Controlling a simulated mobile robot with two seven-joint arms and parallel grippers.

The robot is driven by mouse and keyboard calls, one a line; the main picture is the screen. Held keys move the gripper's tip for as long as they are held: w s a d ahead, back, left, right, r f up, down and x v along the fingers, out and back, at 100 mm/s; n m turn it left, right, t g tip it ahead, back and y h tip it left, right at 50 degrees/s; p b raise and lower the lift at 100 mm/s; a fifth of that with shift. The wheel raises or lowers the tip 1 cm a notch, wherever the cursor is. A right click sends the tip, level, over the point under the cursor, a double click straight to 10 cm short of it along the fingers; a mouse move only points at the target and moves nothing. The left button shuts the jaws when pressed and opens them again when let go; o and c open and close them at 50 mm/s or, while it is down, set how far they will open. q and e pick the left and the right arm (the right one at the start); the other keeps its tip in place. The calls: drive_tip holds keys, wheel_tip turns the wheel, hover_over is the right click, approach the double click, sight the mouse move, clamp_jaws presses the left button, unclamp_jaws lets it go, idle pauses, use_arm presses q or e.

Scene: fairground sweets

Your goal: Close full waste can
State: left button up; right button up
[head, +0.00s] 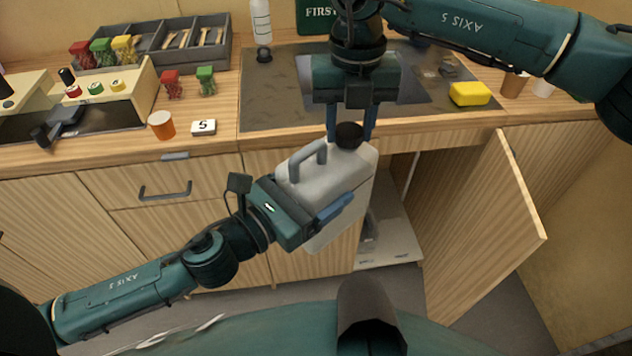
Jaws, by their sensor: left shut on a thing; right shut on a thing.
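The waste can is a pale grey-white jerrycan (335,185) with a grey side handle. It is held slightly tilted in the air in front of the counter. A black cap (349,135) sits at its mouth; I cannot tell whether it is screwed down. My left gripper (338,203) is shut on the can's body from the lower left. My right gripper (350,128) comes from above and is shut on the cap, one blue finger on each side. The can's lower left part is hidden behind my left gripper.
An open cabinet (390,235) with its door (485,225) swung out is behind and right of the can.

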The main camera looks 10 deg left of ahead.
use_arm(q)
drive_tip(key=shift+d+r, duration=0.1)
drive_tip(key=shift+r, duration=0.2)
use_arm(e)
drive_tip(key=o, duration=1.2)
drive_tip(key=shift+c, duration=0.2)
drive_tip(key=shift+r, duration=0.1)
wheel_tip(320, 180, up, 12)
